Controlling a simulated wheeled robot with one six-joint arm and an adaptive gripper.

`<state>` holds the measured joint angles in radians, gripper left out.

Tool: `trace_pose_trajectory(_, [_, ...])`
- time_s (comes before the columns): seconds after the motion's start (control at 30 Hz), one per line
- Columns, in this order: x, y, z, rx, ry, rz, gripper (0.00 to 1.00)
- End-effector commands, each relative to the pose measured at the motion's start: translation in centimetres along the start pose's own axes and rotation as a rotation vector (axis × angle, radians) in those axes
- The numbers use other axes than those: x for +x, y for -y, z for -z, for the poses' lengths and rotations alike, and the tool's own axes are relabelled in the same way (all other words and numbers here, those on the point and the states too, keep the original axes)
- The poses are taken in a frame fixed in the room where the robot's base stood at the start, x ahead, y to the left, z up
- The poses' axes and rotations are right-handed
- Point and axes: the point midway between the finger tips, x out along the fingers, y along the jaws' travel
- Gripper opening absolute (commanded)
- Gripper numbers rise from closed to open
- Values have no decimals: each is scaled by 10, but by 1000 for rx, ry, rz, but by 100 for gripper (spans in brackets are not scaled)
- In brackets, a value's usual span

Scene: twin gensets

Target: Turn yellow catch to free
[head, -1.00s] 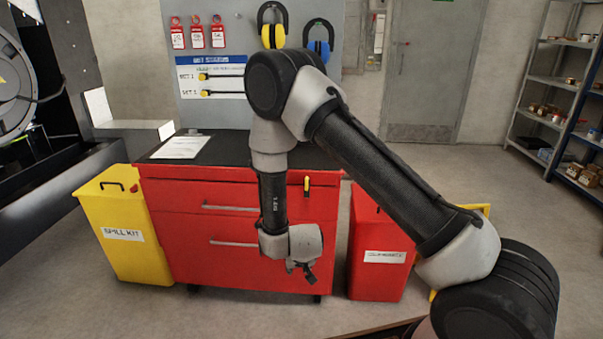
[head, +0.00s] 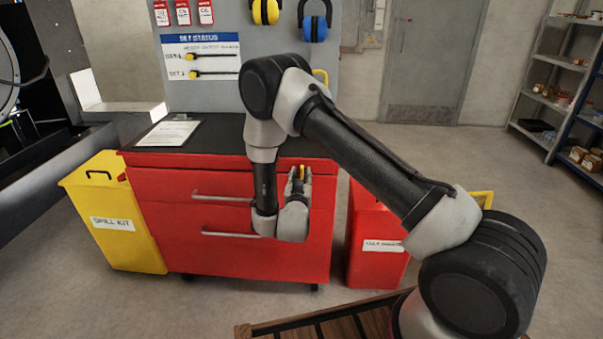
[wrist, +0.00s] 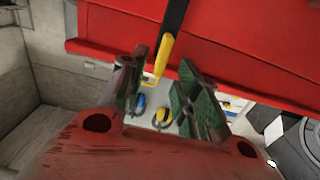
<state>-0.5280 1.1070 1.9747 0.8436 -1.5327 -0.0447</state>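The yellow catch (head: 302,171) is at the upper right of the red drawer cabinet's (head: 180,235) front, largely hidden by my gripper. In the wrist view the catch (wrist: 165,48) is a slim yellow bar by a black strip. My gripper (head: 298,179) points up in front of the cabinet's right side. In the wrist view my gripper (wrist: 160,78) is open, its green-padded fingers spread apart. The catch shows past the fingertips, in line with the gap. I cannot tell whether either finger touches it.
A yellow spill kit bin (head: 120,240) stands left of the cabinet, and a red bin (head: 372,262) stands right. A paper sheet (head: 168,133) lies on the black top. A wooden slatted item (head: 335,325) is low in front. Open floor lies at the right, before the shelves (head: 555,95).

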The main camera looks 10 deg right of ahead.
Motion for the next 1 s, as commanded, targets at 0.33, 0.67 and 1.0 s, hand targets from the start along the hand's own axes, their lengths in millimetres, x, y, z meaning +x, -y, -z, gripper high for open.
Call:
trace_pose_trajectory(0.33, [32,0,0,0,1,0,32])
trace_pose_trajectory(0.67, [32,0,0,0,2,1,8])
trace_pose_trajectory(1.0, [32,0,0,-3,2,1,0])
